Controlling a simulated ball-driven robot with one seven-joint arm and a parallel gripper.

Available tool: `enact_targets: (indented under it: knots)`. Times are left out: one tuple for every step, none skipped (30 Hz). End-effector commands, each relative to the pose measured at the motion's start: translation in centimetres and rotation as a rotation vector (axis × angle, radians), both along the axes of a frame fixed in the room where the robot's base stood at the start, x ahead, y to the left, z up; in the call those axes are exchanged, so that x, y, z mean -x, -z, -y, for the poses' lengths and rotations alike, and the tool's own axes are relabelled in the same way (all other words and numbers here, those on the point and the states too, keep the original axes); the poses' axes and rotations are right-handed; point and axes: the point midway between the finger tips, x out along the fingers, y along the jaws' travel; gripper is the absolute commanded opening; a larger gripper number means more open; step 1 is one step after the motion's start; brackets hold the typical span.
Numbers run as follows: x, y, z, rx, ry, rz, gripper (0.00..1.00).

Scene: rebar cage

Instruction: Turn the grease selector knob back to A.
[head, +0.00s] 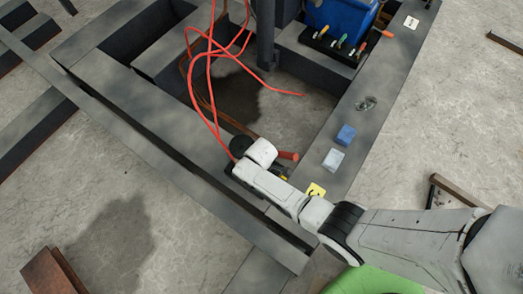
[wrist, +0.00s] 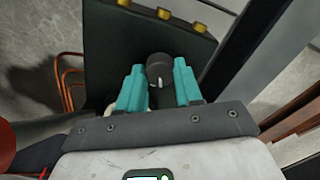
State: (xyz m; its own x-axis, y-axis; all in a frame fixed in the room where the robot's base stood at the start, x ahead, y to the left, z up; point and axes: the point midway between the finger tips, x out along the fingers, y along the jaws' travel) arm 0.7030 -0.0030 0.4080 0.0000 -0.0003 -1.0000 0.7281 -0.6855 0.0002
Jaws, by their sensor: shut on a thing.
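In the wrist view the grease selector knob (wrist: 160,66) is a dark round knob with a short white mark on its face. It sits on a dark box (wrist: 108,42). The two teal fingers of my gripper (wrist: 158,76) stand on either side of the knob and are shut on it. The white mark points roughly toward my wrist. I cannot read any position letters around the knob. In the head view my wrist and arm cover the knob and the fingers.
Brass fittings (wrist: 164,14) line the box's far edge. In the head view, red cables (head: 213,95) hang just beyond my wrist. A blue block (head: 346,134), a pale block (head: 333,159) and a yellow tag (head: 316,190) lie on the right-hand beam (head: 385,75).

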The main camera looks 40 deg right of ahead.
Motion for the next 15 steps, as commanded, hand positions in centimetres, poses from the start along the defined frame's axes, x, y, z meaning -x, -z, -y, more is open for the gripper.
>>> enact_targets:
  knots:
    - [0.01,0.02,-0.01,0.0,-0.01,0.0,0.04]
    - [0.01,0.02,-0.01,0.0,-0.016,0.0,0.04]
    - [0.01,0.02,-0.01,0.0,-0.022,0.0,0.04]
    - [0.01,0.03,-0.01,-0.001,-0.025,-0.001,0.04]
    - [0.01,0.03,-0.01,-0.001,-0.028,-0.001,0.04]
    - [0.01,0.03,-0.01,0.0,-0.031,0.0,0.04]
    - [0.01,0.03,-0.01,0.0,-0.032,0.0,0.04]
    - [0.01,0.03,-0.01,0.0,-0.033,0.0,0.04]
    - [0.01,0.04,-0.01,-0.001,-0.034,-0.001,0.04]
    - [0.01,0.04,-0.01,0.0,-0.034,0.0,0.04]
    - [0.01,0.04,-0.01,0.0,-0.034,0.0,0.04]
    - [0.01,0.04,-0.01,-0.001,-0.034,0.001,0.04]
    - [0.01,0.04,-0.01,-0.001,-0.034,0.001,0.04]
    - [0.01,0.04,-0.01,-0.001,-0.034,0.001,0.04]
    - [0.0,0.04,-0.01,-0.001,-0.034,0.001,0.04]
